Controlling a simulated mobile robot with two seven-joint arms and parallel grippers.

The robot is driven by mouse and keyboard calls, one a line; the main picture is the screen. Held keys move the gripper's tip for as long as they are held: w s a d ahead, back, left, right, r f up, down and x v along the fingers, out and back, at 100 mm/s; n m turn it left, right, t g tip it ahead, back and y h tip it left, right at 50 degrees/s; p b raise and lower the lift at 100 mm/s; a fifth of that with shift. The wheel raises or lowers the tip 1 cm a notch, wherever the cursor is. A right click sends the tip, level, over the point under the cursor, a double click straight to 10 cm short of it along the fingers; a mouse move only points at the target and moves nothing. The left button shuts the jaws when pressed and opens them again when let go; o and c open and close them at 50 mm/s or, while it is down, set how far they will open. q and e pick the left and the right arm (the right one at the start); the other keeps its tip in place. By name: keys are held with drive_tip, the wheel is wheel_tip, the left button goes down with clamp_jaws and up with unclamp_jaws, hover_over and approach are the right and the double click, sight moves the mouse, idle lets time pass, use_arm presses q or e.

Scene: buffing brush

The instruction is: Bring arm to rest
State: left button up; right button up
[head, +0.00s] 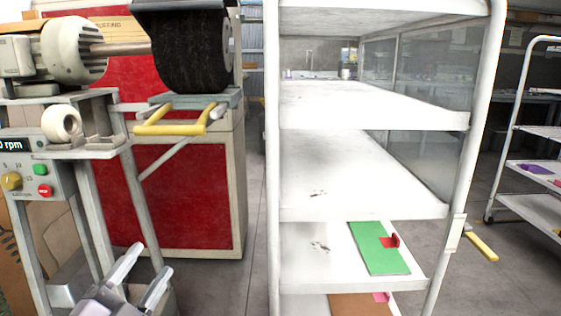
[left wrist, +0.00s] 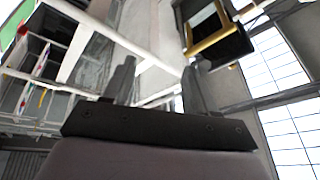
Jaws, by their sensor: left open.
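My left gripper (head: 140,281) shows at the bottom left of the head view. Its two pale fingers are spread, with nothing between them. It is in front of the buffing machine's stand and below the yellow handle (head: 168,129), apart from both as far as I can see. In the left wrist view my left gripper (left wrist: 158,85) also shows open and empty, with both fingers pointing up the picture. My right gripper is in neither view.
The buffing machine with its black brush wheel (head: 190,62) stands at left; its control panel (head: 32,178) has green and red buttons. A white shelf rack (head: 375,102) fills the middle and holds a green board (head: 378,250).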

use_arm(q)
drive_tip(key=s+d+f+n+g+y, duration=0.1)
drive_tip(key=s+d+f+n+g, duration=0.15)
drive_tip(key=s+f+n, duration=0.4)
drive_tip(key=s+d+f+n+g, duration=0.15)
drive_tip(key=s+f+g, duration=0.25)
drive_tip(key=f, duration=0.6)
drive_tip(key=s+d+f+n+g+y, duration=0.1)
drive_tip(key=s+d+f+n+g, duration=0.3)
drive_tip(key=f, duration=0.4)
drive_tip(key=s+a+r+y+p, duration=0.1)
drive_tip(key=a+r+p, duration=0.2)
drive_tip(key=r+p, duration=0.4)
drive_tip(key=s+a+r+p, duration=0.2)
drive_tip(key=r+p, duration=0.6)
drive_tip(key=p, duration=0.9)
drive_tip(key=shift+s+a+n+y, duration=0.2)
drive_tip(key=shift+a+n+y, duration=0.2)
drive_tip(key=shift+a, duration=0.55)
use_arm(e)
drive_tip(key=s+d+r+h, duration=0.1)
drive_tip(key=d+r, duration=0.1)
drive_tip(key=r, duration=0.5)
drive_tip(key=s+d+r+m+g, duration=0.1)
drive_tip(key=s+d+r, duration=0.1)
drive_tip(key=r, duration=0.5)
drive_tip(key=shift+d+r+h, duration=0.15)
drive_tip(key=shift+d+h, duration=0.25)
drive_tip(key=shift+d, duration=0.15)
